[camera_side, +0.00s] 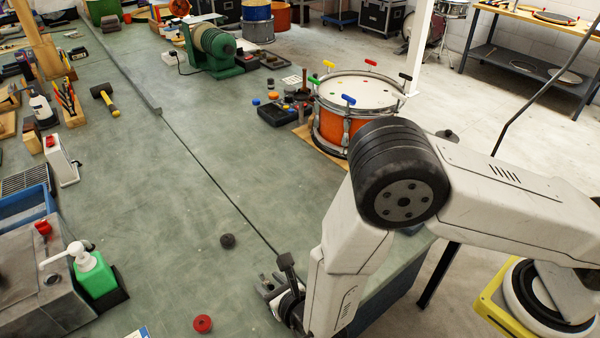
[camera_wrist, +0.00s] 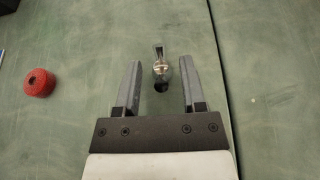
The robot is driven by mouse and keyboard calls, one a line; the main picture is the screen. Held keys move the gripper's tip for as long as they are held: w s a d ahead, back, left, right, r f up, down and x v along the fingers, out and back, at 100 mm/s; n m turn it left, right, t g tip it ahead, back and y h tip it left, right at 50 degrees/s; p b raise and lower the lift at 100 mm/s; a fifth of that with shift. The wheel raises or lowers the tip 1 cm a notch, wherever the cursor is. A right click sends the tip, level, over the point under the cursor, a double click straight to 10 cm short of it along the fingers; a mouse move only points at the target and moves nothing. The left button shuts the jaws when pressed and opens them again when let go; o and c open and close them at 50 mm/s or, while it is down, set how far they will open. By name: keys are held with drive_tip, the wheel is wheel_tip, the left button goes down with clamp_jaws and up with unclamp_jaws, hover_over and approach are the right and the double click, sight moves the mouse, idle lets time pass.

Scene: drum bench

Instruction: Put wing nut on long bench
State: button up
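My gripper (camera_wrist: 161,60) is open in the wrist view, with one finger on each side of a small shiny metal piece with dark ends, which looks like the wing nut (camera_wrist: 160,70). The piece lies in the gap between the fingers, apart from both. Its height over the surface is hard to tell. In the side view my gripper (camera_side: 272,287) is low over the green top of the long bench (camera_side: 170,225), near its front right edge. I cannot make out the wing nut there. The bench top also shows in the wrist view (camera_wrist: 60,130).
A red ring-like piece (camera_side: 203,323) lies left of my gripper, and also shows in the wrist view (camera_wrist: 39,83). A green pump bottle (camera_side: 97,278) stands left. An orange drum (camera_side: 345,118) stands farther back. The bench middle is clear.

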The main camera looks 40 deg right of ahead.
drive_tip(key=shift+r, duration=0.1)
drive_tip(key=shift+s+r, duration=0.1)
drive_tip(key=shift+s, duration=0.05)
drive_tip(key=shift+v, duration=3.65)
